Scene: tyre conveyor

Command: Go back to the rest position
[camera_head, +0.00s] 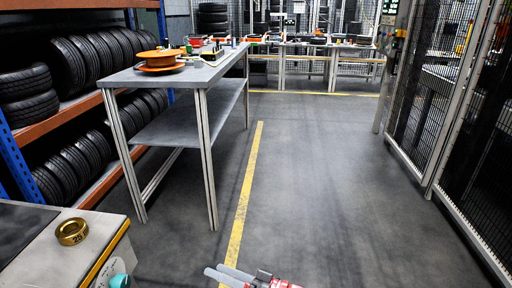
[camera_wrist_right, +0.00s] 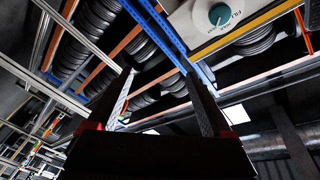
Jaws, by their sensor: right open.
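My right gripper (camera_head: 216,270) shows at the bottom edge of the head view, over the open floor, with its two grey fingers side by side. In the right wrist view its dark fingers (camera_wrist_right: 161,95) stand apart with nothing between them, so it is open and empty. My left gripper is in neither view.
A machine top with a brass ring (camera_head: 72,232) and a teal knob (camera_head: 120,281) stands at lower left. A grey workbench (camera_head: 178,78) with orange spools (camera_head: 160,60) and tyre racks (camera_head: 45,112) stand beyond. Mesh fencing (camera_head: 440,90) lines the right. The floor (camera_head: 320,170) between is clear.

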